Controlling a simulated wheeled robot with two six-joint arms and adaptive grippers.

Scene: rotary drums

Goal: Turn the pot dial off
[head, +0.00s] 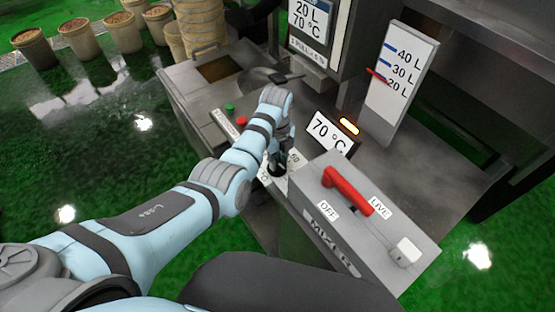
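The pot dial appears to be the dark knob (276,167) on a pale scale plate (294,158) with a "50" and a "°C" mark, at the front edge of the metal machine. My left arm reaches in from the left, and its gripper (281,156) points down at the dial. The wrist hides most of the fingers and part of the dial. I cannot tell whether the fingers touch it or are open or shut. The dial's setting is not readable. My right gripper is out of view.
Right of the dial stands the mixer box (370,222) with a red lever (347,190) between OFF and LIVE labels. Green (229,107) and red (242,121) buttons lie left of my wrist. A level gauge (398,80) stands behind. Several filled buckets (80,38) stand at far left.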

